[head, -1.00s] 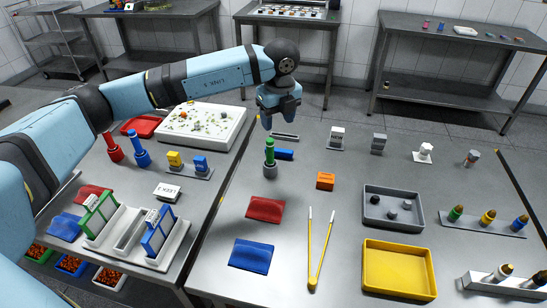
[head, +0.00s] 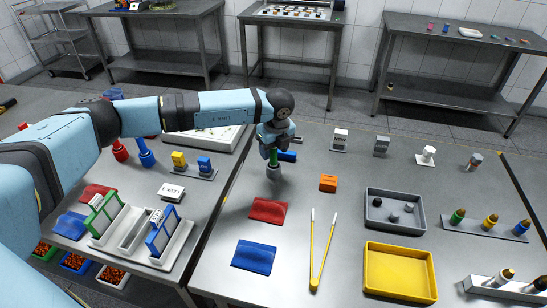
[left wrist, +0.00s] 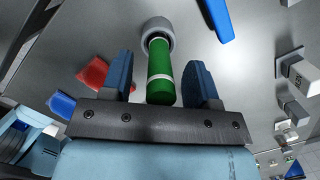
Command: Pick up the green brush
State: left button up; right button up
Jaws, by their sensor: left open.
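The green brush (head: 273,158) stands upright in a round grey holder (head: 274,173) on the near table. In the head view its upper part is partly hidden by my left gripper (head: 272,149), which is above and around it. In the left wrist view the green handle (left wrist: 161,76) with white bands lies between the two blue fingers of my open left gripper (left wrist: 161,62). A gap shows on each side of the handle. The grey holder (left wrist: 157,30) shows at its far end. My right gripper is not in view.
An orange block (head: 328,182), a red cloth (head: 268,210), a blue cloth (head: 254,256) and yellow tongs (head: 320,255) lie nearer. A grey tray (head: 394,224) and a yellow tray (head: 371,277) are at the right.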

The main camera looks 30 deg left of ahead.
pick_arm(q)
jog(key=shift+f, duration=0.45)
grip_shut()
jog(key=shift+r, duration=0.15)
notch_tip(320, 180, up, 20)
jog(key=b, duration=0.1)
